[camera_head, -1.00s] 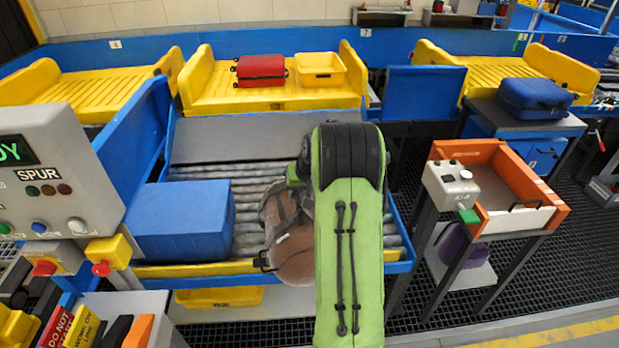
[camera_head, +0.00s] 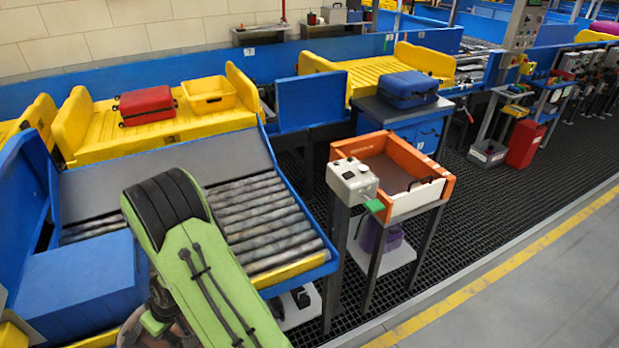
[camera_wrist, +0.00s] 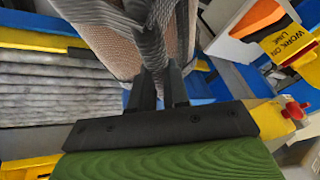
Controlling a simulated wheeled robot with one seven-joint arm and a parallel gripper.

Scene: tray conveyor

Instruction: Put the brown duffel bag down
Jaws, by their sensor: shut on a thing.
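The brown duffel bag (camera_wrist: 97,40) hangs in my gripper (camera_wrist: 160,88), whose dark fingers are shut on its grey strap in the wrist view. In the head view only a small part of the bag (camera_head: 132,328) shows at the bottom, left of my green arm, which hides the rest of it and the gripper. The bag is close to the front edge of the roller conveyor (camera_head: 262,222). I cannot tell whether it touches anything below.
A blue box (camera_head: 82,285) sits on the left of the rollers; the right part is bare. An orange tray stand (camera_head: 400,160) with a control box is to the right. A red suitcase (camera_head: 147,105) and yellow bin (camera_head: 209,95) lie on a yellow tray behind. A blue suitcase (camera_head: 408,88) rests on a grey table.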

